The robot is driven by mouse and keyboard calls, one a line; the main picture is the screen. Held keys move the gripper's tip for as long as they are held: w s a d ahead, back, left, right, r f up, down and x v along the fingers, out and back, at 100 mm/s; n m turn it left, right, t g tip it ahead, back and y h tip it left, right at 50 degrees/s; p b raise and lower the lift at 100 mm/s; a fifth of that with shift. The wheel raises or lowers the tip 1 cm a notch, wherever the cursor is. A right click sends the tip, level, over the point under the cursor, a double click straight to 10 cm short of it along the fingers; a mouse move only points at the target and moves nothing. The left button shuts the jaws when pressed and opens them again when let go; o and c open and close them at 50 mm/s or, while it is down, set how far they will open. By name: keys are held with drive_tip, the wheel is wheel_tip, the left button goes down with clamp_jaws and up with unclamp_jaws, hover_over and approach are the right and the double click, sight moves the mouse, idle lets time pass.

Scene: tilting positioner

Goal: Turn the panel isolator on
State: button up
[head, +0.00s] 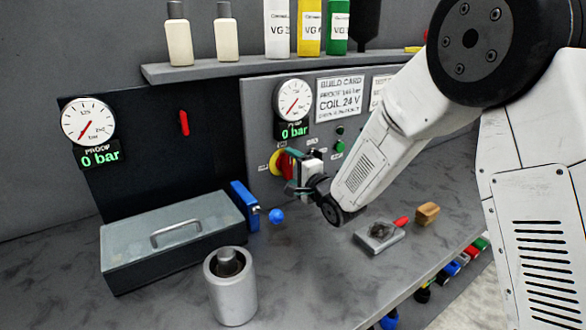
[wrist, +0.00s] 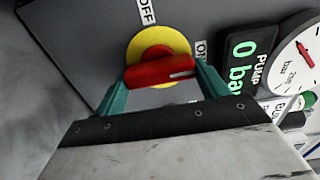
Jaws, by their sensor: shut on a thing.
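The panel isolator is a red handle (wrist: 160,72) on a yellow disc (wrist: 158,42), mounted on the grey control panel. In the head view, its yellow disc (head: 276,162) shows left of my gripper (head: 298,180), which partly hides the handle. In the wrist view, my gripper's teal fingers (wrist: 161,74) are shut on the handle, one at each end. The handle lies nearly level there, with a white line on its right half. The OFF label (wrist: 147,12) is above the disc and the ON label (wrist: 201,50) is to its right.
The pump gauge (head: 293,100) and proof gauge (head: 88,121) both read 0 bar. A bottle shelf (head: 215,68) is above.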

drive_tip(key=shift+d, duration=0.1)
idle(0.4)
drive_tip(key=o, duration=1)
drive_tip(key=v, duration=0.7)
drive_tip(key=shift+s+d, duration=0.2)
drive_tip(key=shift+s, duration=0.1)
